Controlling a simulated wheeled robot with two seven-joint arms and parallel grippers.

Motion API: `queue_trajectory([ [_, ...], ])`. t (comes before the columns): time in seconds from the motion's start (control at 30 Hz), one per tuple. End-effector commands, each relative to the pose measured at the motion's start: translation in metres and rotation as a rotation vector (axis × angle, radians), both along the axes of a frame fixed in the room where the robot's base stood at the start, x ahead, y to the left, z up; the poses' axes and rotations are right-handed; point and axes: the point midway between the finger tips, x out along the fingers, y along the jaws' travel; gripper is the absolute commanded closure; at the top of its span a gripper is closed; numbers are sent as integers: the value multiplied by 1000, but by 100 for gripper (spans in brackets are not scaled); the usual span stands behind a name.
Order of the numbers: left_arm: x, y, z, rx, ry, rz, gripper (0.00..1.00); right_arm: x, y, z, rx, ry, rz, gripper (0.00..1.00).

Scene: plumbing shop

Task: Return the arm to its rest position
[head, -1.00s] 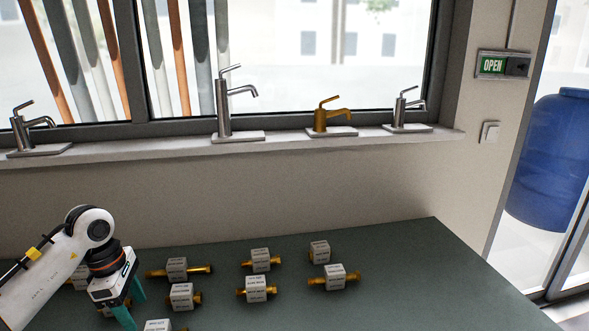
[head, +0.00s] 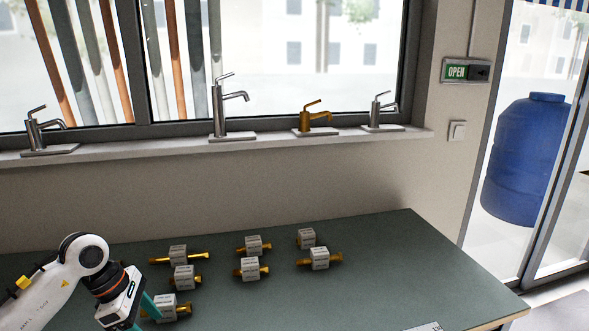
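My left arm comes in from the lower left of the head view. Its gripper (head: 141,314) has teal fingers and points down over the left part of the green table, close beside a brass fitting with a white label block (head: 165,307). The fingertips run toward the bottom edge, and I cannot tell whether they hold anything or how far apart they are. My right arm and gripper are not in the picture.
Several labelled brass fittings, such as this one (head: 320,258), lie on the green table (head: 370,285). The table's right part is mostly bare. Taps on white plates line the window sill (head: 280,141). A blue tank (head: 525,160) stands beyond the glass door.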

Motion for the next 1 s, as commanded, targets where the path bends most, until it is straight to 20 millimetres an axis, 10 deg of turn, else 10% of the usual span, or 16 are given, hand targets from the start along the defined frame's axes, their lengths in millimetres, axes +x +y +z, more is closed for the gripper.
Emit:
queue_trajectory([
  [0.37, -10, -130, 5, -567, -58, 65, 40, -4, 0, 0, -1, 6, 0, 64],
  [0.6, -25, -205, 73, -1341, 71, 416, 40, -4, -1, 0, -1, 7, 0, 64],
  [0.8, -14, -166, 98, -1932, 341, 994, 40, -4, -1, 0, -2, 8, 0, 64],
  [1.0, -24, -92, 28, -2273, 682, 1797, 40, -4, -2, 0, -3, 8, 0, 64],
])
